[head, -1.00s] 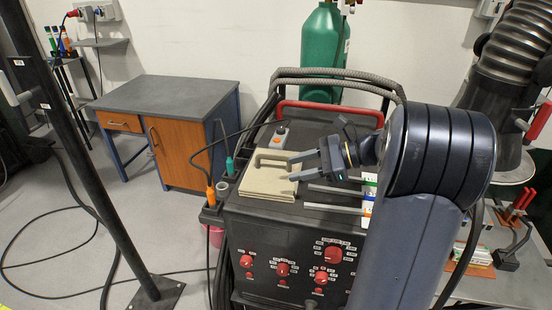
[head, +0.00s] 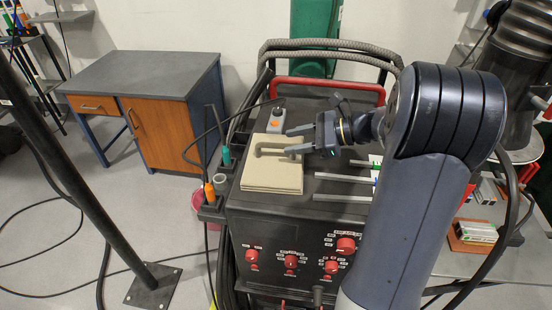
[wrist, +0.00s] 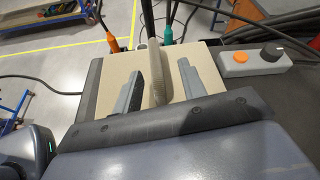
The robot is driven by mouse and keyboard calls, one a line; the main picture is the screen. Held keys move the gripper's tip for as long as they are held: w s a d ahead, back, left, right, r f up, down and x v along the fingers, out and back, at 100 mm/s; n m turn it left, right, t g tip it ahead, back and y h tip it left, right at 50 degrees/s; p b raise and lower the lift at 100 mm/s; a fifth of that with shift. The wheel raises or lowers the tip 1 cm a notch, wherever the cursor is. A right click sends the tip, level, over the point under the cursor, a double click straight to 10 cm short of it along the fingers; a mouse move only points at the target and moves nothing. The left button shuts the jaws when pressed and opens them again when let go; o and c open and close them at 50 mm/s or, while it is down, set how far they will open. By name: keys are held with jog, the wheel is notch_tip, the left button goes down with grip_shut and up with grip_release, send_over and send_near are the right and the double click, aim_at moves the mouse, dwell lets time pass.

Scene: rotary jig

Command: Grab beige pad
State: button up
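The beige pad (head: 270,178) lies flat on top of the black machine, near its left edge, with a raised beige handle (head: 266,147) on it. My gripper (head: 287,141) is open at the handle's right end in the head view, its fingers pointing left. In the wrist view the pad (wrist: 113,72) fills the middle, and the ribbed handle (wrist: 157,78) shows between the two separated fingers of my gripper (wrist: 156,60). A gap shows on each side of the handle. I cannot tell how far down the fingers reach beside it.
A grey control box (head: 276,118) with an orange button and black knob sits behind the pad. Orange-handled (head: 210,193) and green-handled (head: 227,156) tools stand at the machine's left edge. A red rail (head: 330,85) runs behind. Grey bars (head: 343,178) lie to the right.

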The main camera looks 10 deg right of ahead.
aim_at(287, 145)
jog(key=x, duration=0.3)
jog(key=p+x, duration=0.1)
jog(key=shift+s+a+f, duration=0.1)
jog(key=shift+a+f, duration=0.2)
jog(key=shift+a, duration=0.1)
grip_shut()
dwell(0.3)
